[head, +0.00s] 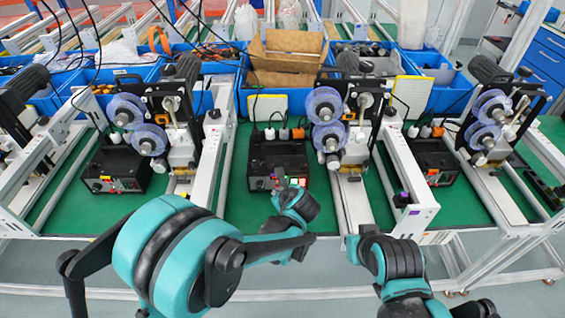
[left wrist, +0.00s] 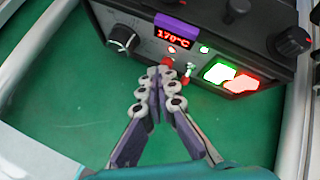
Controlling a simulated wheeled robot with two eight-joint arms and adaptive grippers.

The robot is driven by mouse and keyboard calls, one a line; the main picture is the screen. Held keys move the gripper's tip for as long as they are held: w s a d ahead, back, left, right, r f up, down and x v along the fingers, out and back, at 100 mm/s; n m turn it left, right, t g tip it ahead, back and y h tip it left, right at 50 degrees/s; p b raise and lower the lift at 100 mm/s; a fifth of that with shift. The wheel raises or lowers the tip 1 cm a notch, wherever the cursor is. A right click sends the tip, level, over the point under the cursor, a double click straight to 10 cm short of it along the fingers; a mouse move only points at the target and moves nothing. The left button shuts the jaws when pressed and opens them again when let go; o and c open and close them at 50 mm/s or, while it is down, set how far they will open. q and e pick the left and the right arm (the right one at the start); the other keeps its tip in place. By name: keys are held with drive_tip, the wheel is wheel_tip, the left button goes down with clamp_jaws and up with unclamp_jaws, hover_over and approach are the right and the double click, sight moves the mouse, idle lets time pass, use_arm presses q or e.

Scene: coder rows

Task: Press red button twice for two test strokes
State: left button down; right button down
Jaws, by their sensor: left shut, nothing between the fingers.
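The black control box (head: 277,158) stands on the green bench, with lit buttons on its front. In the left wrist view its red display (left wrist: 172,37) reads 170°C. The large red-lit button (left wrist: 242,83) is right of the green-lit button (left wrist: 219,72). My left gripper (left wrist: 161,72) is shut and empty, its tips close to the small red knobs and lights under the display, left of both large buttons. I cannot tell whether the tips touch the panel. In the head view the left gripper (head: 280,190) is in front of the box. The right arm shows, but no right fingers do.
A coder with purple reels (head: 325,120) stands right of the box, beside a white rail (head: 350,200). Similar stations with boxes stand left (head: 117,168) and right (head: 433,162). Blue bins (head: 215,65) line the back. Green bench surface is clear before the box.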

use_arm(q)
drive_tip(key=shift+s, duration=3.3)
